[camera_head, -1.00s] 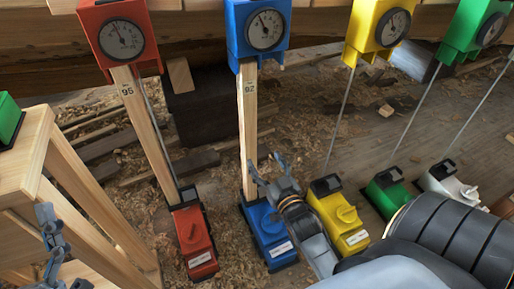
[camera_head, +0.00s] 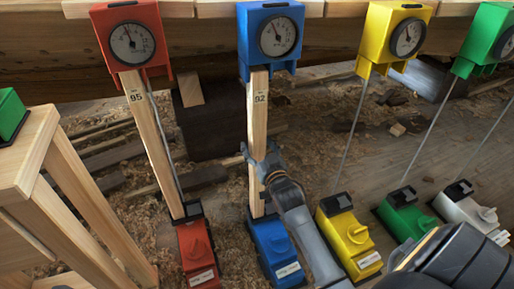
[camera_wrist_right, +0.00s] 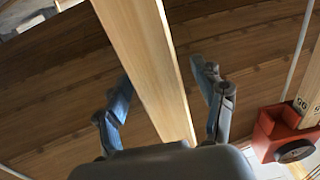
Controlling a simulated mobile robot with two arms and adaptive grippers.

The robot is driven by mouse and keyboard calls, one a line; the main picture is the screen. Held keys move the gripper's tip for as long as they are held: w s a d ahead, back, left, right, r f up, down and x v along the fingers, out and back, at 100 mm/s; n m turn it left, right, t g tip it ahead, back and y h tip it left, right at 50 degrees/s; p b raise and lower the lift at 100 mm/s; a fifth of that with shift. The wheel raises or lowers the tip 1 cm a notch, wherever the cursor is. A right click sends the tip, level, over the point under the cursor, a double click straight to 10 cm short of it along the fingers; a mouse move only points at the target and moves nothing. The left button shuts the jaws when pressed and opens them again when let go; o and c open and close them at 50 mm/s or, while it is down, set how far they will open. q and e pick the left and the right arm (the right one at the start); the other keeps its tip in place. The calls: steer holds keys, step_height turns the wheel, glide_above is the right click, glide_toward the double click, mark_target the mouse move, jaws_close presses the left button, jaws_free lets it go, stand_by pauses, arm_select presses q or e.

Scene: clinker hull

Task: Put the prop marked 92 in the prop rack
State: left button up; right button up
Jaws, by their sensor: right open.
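The prop marked 92 (camera_head: 258,115) is a pale wooden post. It stands upright between a blue gauge box (camera_head: 270,40) above and a blue jack-like base (camera_head: 274,252) below. My right gripper (camera_head: 262,158) is at the post's middle, hiding part of it. In the right wrist view the post (camera_wrist_right: 146,50) passes between the fingers of my open right gripper (camera_wrist_right: 163,78), with gaps visible on both sides. My left gripper is not clearly in view. I cannot identify the prop rack for certain.
A similar post marked 95 (camera_head: 155,145) leans between red units to the left. Yellow (camera_head: 350,240), green (camera_head: 405,215) and white (camera_head: 465,208) bases stand to the right. A wooden trestle-like stand (camera_head: 35,150) is at left. Shavings and wood scraps litter the floor.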

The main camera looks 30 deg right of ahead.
steer(key=shift+w+d, duration=0.15)
steer(key=shift+w, duration=0.3)
jaws_close()
steer(key=shift+r, duration=0.15)
steer(key=shift+r+p, duration=0.45)
steer(key=shift+p, duration=0.25)
stand_by(0.6)
